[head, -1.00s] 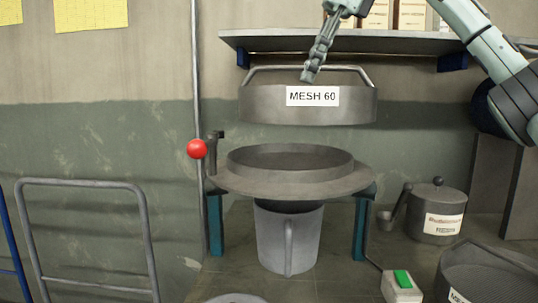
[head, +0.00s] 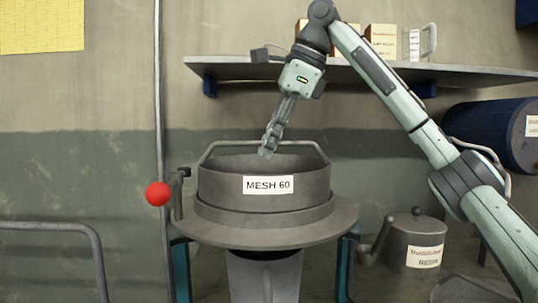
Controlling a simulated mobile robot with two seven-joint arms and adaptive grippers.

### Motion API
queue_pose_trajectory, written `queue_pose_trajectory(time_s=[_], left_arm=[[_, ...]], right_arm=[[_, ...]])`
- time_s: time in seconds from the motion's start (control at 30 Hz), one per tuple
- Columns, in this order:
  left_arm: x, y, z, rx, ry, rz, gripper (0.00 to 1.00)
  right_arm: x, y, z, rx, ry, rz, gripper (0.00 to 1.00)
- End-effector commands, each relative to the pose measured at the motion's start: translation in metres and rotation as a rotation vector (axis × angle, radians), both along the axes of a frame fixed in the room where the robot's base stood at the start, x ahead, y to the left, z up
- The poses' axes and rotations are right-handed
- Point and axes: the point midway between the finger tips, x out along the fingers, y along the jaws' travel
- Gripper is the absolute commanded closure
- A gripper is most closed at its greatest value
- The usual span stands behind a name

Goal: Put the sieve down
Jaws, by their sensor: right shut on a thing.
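The grey round sieve (head: 221,186) labelled MESH 60 is level, its lower edge at the raised ring (head: 265,217) of the round stand (head: 265,238). No gap shows between sieve and ring from here; whether its weight rests there I cannot tell. Its handle (head: 230,144) arches over the top. My right gripper (head: 268,151) reaches down from above and is shut on the handle's top bar. My left gripper is not in view.
A grey container (head: 263,280) is under the stand. A red ball knob (head: 158,194) stands left of it. A lidded RESIN pot (head: 425,232) is at right. A shelf (head: 385,72) with boxes runs above, behind my right arm. A metal rail (head: 60,226) is at lower left.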

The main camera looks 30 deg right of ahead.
Motion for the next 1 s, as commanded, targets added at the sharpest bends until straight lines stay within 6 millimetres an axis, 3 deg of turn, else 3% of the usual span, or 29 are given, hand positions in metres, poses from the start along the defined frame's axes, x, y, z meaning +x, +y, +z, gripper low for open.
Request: queue_pose_trajectory(time_s=[0.13,0.53,0.57,0.7,1.0], left_arm=[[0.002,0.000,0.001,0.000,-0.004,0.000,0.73],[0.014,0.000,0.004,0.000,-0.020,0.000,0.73],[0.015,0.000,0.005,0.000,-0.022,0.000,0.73],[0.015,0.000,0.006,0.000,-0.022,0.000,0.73],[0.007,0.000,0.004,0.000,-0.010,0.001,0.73]], right_arm=[[0.000,-0.001,-0.017,0.001,-0.001,-0.002,1.00],[0.000,0.000,-0.023,0.001,0.000,-0.001,1.00],[0.000,0.000,-0.023,0.000,0.002,-0.001,0.88],[0.000,0.000,-0.022,0.000,0.002,-0.001,0.71],[0.000,0.000,-0.021,0.001,0.001,-0.001,0.71]])
